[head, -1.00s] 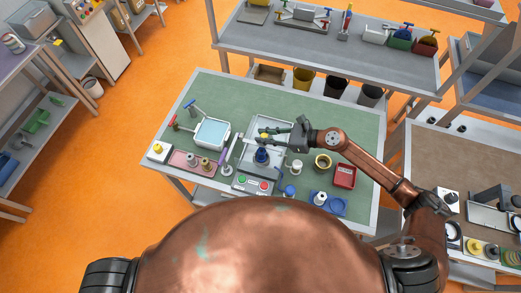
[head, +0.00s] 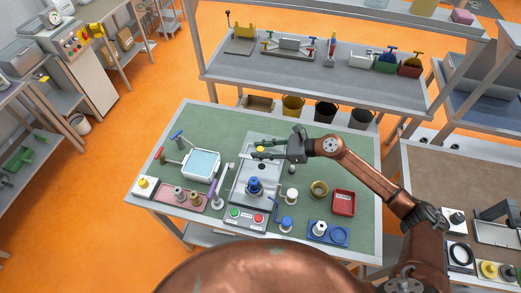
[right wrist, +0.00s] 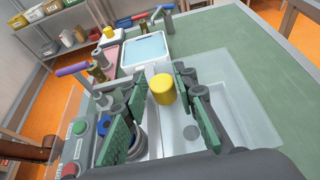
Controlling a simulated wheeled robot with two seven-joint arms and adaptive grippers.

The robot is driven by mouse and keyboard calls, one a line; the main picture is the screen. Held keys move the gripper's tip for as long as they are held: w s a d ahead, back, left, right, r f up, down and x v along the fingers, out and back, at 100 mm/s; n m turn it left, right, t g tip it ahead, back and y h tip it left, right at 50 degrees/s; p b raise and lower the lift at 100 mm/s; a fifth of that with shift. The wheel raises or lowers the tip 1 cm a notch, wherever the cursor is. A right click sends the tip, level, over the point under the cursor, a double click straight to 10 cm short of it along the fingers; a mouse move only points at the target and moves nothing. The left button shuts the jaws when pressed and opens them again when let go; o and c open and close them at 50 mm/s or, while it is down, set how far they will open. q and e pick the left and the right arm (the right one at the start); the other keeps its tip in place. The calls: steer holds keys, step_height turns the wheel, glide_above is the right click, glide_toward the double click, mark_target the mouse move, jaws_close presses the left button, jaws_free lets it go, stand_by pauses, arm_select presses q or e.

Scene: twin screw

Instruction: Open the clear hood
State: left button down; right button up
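The clear hood (right wrist: 235,85) shows as a faint see-through sheet around the grey station in the right wrist view. Its outline is hard to make out, and I cannot tell how far it is raised. A yellow knob (right wrist: 163,89) stands by it; the knob also shows in the head view (head: 260,149). The grey station (head: 240,196) carries a blue-topped part (head: 254,185). My right gripper (head: 277,149) is over the station's back, its green-padded fingers (right wrist: 157,118) apart. The knob appears between and beyond them, with gaps on both sides. My left gripper is out of view.
Left of the station are a white tray with light-blue inside (head: 202,164) and a pink tray (head: 168,193). Right of it are a brass ring (head: 319,189), a red bin (head: 343,203) and a blue tray (head: 322,233). The green table's back right is clear.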

steer(key=shift+o, duration=1.1)
steer(key=v, duration=1.2)
steer(key=shift+w, duration=0.1)
